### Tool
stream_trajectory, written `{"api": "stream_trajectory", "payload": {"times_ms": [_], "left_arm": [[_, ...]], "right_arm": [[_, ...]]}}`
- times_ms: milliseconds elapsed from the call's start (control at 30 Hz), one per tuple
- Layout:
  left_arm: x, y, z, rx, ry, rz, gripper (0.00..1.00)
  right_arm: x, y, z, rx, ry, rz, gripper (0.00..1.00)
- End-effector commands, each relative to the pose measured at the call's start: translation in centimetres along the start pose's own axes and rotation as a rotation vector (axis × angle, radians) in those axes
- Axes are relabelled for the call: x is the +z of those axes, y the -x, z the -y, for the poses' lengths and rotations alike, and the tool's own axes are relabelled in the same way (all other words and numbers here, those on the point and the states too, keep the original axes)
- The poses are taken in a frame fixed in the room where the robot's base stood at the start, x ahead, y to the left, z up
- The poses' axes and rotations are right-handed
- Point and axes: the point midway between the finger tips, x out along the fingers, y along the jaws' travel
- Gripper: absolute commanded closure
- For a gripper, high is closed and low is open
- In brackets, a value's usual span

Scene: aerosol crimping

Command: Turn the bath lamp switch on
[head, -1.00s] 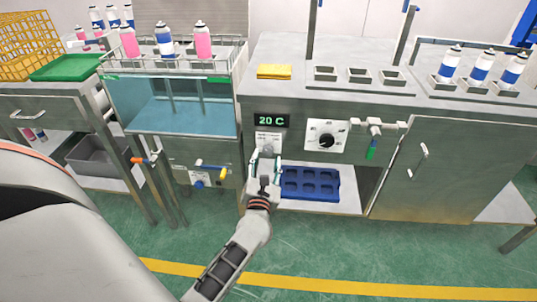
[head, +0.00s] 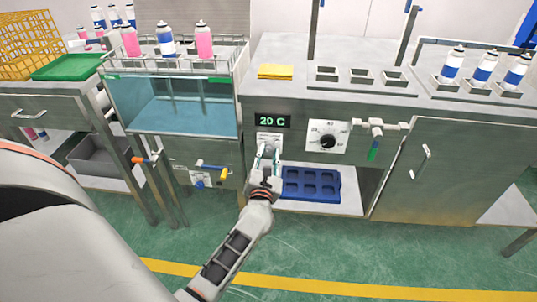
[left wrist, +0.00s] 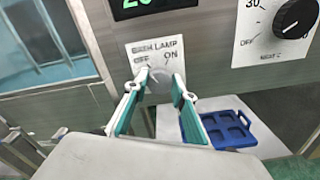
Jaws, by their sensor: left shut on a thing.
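The bath lamp switch is a grey knob (left wrist: 160,84) on a white plate marked OFF and ON. The plate (head: 270,138) is on the metal front panel, under the green 20 C display. The label also shows in the left wrist view (left wrist: 154,50). My left gripper (head: 268,152) is at the plate, its fingers on both sides of the knob and shut on it. The fingers also show in the left wrist view (left wrist: 161,80). They partly hide the knob, so I cannot tell which way it points. My right gripper is not in view.
A black dial (head: 328,141) and a valve with a green handle (head: 374,145) are to the right. A blue tray (head: 310,184) lies on the shelf below. A glass-fronted water bath (head: 180,105) is on the left. The green floor in front is clear.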

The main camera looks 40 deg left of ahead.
Motion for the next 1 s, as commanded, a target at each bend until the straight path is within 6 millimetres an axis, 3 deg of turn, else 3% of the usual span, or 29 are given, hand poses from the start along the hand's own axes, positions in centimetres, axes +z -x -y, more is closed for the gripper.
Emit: {"api": "stream_trajectory", "payload": {"times_ms": [367, 1000], "left_arm": [[0.6, -0.1, -0.1, 0.001, -0.154, 0.004, 0.96], [0.5, -0.1, 0.0, 0.002, -0.738, 0.003, 0.96]], "right_arm": [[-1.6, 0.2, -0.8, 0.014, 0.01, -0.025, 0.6], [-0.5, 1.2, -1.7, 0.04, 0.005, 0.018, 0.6]]}}
